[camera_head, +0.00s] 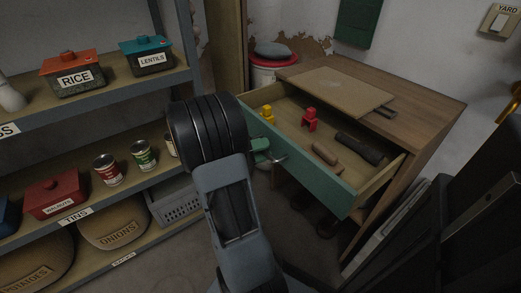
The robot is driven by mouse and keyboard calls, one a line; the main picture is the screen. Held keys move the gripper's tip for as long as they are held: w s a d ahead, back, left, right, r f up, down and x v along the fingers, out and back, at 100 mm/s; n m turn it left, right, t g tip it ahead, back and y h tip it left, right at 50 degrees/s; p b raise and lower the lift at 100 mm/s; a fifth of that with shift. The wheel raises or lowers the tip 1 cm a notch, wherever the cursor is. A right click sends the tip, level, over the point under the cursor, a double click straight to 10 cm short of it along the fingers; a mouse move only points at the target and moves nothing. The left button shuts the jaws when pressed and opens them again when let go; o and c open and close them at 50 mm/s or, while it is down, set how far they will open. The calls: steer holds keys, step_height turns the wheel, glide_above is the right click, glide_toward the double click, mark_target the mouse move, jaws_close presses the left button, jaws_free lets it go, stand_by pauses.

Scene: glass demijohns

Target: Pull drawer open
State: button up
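The drawer (318,184) has a teal front and pale wooden sides. It stands well out from the wooden cabinet (428,104), and its inside shows. A metal handle (278,159) is on the left part of the drawer front. My gripper (264,151) is at this handle, at the drawer's left front. My dark arm hides much of the gripper, so I cannot tell whether its fingers are closed around the handle.
In the drawer lie a yellow piece (267,115), a red piece (310,120), a brown piece (326,154) and a dark cylinder (360,148). A board (335,88) lies on the cabinet top. A stocked shelf (110,92) stands left; dark panels stand right.

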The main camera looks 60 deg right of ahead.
steer(key=p+v, duration=0.1)
steer(key=v, duration=1.3)
steer(key=shift+p, duration=0.35)
steer(key=shift+s+r, duration=0.1)
steer(key=a+r+n+t+y+p, duration=0.5)
steer(key=a+r+t+y+p, duration=0.2)
steer(key=r+p, duration=0.8)
steer(key=a+r+n+t+y+p, duration=0.5)
steer(key=a+r+t+y+p, duration=0.2)
steer(key=a+r+t+p, duration=0.4)
steer(key=a+r+p, duration=0.3)
steer(key=r, duration=0.3)
steer(key=shift+s+p, duration=0.35)
steer(key=shift+p, duration=0.05)
steer(key=shift+d+r, duration=0.1)
